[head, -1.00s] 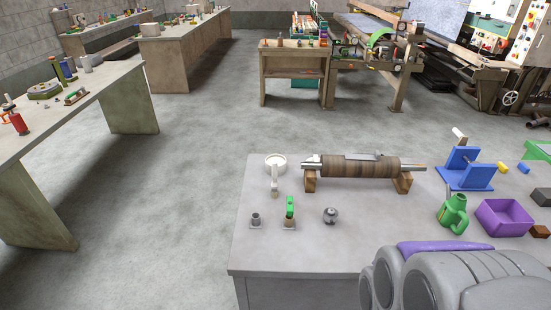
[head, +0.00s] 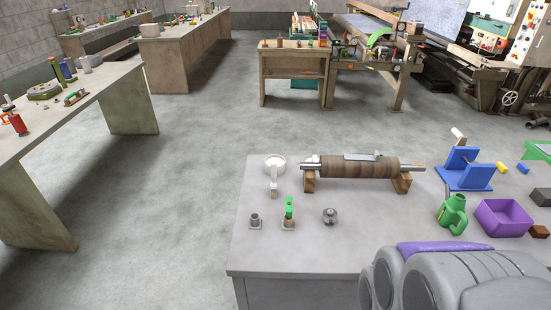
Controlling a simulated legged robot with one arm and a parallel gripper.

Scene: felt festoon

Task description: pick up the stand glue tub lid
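A small round grey metal piece with a knob on top (head: 330,215) lies on the near grey table; it looks like the glue tub lid, but I cannot be sure. A white round tub (head: 275,160) stands at the table's back left, with a pale brush-like piece (head: 274,182) in front of it. My gripper is not in view, so whether it is open or holding anything does not show.
Left of the knobbed piece are a green-topped tool (head: 289,212) and a small grey cup (head: 255,219). Behind lies a brown roller (head: 358,167) on wooden blocks. A green can (head: 453,214), purple bin (head: 503,217) and blue stand (head: 466,168) are at right. The table's front left is clear.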

